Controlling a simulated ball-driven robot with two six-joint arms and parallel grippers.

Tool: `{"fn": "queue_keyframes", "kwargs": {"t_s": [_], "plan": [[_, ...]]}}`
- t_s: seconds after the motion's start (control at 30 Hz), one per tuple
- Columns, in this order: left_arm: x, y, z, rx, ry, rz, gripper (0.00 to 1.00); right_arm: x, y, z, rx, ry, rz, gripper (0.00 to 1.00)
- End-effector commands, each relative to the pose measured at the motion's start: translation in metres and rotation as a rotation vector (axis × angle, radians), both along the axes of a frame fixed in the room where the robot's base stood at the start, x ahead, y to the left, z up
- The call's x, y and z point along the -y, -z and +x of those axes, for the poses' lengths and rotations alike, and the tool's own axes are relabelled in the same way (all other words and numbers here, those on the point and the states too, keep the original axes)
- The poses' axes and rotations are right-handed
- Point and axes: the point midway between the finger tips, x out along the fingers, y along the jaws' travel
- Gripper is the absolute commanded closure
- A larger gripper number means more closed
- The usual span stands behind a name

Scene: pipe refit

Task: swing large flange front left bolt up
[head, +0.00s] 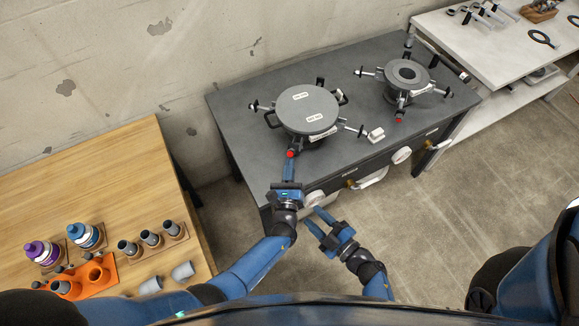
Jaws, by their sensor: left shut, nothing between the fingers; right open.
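The large flange (307,110) stands on the dark grey bench, with a round grey lid carrying two white labels. One bolt (256,106) sticks out at its left, roughly level, with a dark knob end. Another bolt (358,130) sticks out at its front right. A red-tipped part (291,153) is at its front left. My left gripper (289,161) is shut just below this red tip; I cannot tell whether they touch. My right gripper (313,218) is open and empty in front of the bench's front edge.
A smaller flange (407,75) stands to the right on the grey bench (235,110). White round knobs and a handle (371,178) project from the bench front. A wooden table (95,185) with bottles and pipe pieces is at left.

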Motion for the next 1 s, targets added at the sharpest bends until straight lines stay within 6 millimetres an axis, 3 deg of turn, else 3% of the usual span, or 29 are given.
{"fn": "queue_keyframes", "kwargs": {"t_s": [0.03,0.2,0.43,0.6,0.73,0.87,1.0], "plan": [[0.000,0.000,0.000,0.000,0.000,0.000,1.00,0.001,-0.011,-0.016,-0.005,0.031,0.040,0.58],[0.000,0.000,0.000,0.000,0.000,0.000,1.00,0.018,-0.056,-0.051,-0.022,0.169,0.189,0.58],[0.000,0.000,0.000,0.000,0.000,0.000,1.00,0.056,-0.124,-0.084,-0.074,0.381,0.422,0.58],[0.000,0.000,0.000,0.000,0.000,0.000,1.00,0.083,-0.164,-0.093,-0.122,0.506,0.585,0.58],[0.000,0.000,0.000,0.000,0.000,0.000,1.00,0.096,-0.185,-0.091,-0.149,0.570,0.687,0.58],[0.000,0.000,0.000,0.000,0.000,0.000,1.00,0.104,-0.196,-0.085,-0.167,0.604,0.758,0.58],[0.000,-0.001,0.001,-0.003,0.000,0.001,1.00,0.107,-0.194,-0.084,-0.200,0.629,0.785,0.58]]}}
